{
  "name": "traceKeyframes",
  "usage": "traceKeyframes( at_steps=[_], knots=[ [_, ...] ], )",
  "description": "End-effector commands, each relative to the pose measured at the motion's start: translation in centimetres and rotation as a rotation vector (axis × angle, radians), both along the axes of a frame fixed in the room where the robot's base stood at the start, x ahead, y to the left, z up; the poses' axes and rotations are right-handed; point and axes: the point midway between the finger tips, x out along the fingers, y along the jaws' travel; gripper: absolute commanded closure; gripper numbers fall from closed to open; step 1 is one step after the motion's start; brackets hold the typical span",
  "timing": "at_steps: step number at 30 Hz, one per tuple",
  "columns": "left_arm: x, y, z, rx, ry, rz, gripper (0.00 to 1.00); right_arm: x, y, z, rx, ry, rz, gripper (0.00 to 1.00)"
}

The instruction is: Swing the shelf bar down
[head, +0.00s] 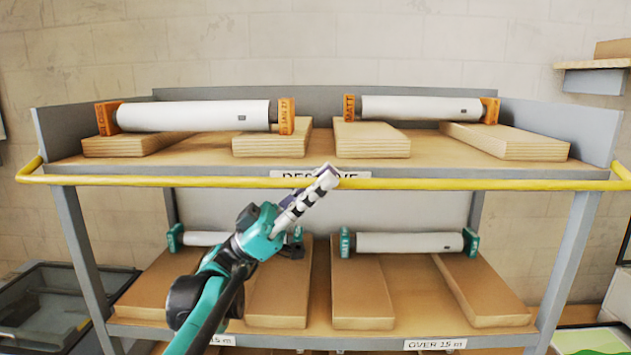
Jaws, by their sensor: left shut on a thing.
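The yellow shelf bar (440,184) runs level across the front of the upper shelf, bent back at both ends to the side posts. My left gripper (325,177) reaches up from below and is shut on the bar near its middle, in front of the shelf label (352,175). The fingers hide a short part of the bar and some of the label's lettering. My right gripper is not in view.
On the upper shelf (470,148), two white rolls with orange ends (200,116) (420,109) lie on wooden blocks. The lower shelf holds two rolls with teal ends (408,243) on boards. A dark crate (60,305) stands at the lower left.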

Motion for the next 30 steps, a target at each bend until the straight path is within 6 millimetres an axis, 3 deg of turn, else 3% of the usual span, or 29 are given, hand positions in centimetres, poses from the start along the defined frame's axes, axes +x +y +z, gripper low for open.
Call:
traceKeyframes(
  at_steps=[12,13,15,25,30],
  knots=[
    [0.0,-0.1,-0.1,0.002,-0.006,-0.001,1.00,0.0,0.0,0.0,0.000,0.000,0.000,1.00],
    [0.0,-0.1,-0.1,0.003,-0.006,-0.001,0.82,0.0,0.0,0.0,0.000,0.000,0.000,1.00],
    [0.0,-0.1,-0.1,0.002,-0.006,-0.001,0.66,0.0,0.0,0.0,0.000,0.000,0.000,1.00],
    [0.1,0.1,-0.2,0.001,-0.006,0.000,0.66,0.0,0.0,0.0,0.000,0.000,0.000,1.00],
    [0.5,1.6,-1.7,0.002,-0.006,0.002,0.66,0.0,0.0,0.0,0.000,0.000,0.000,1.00]
  ],
)
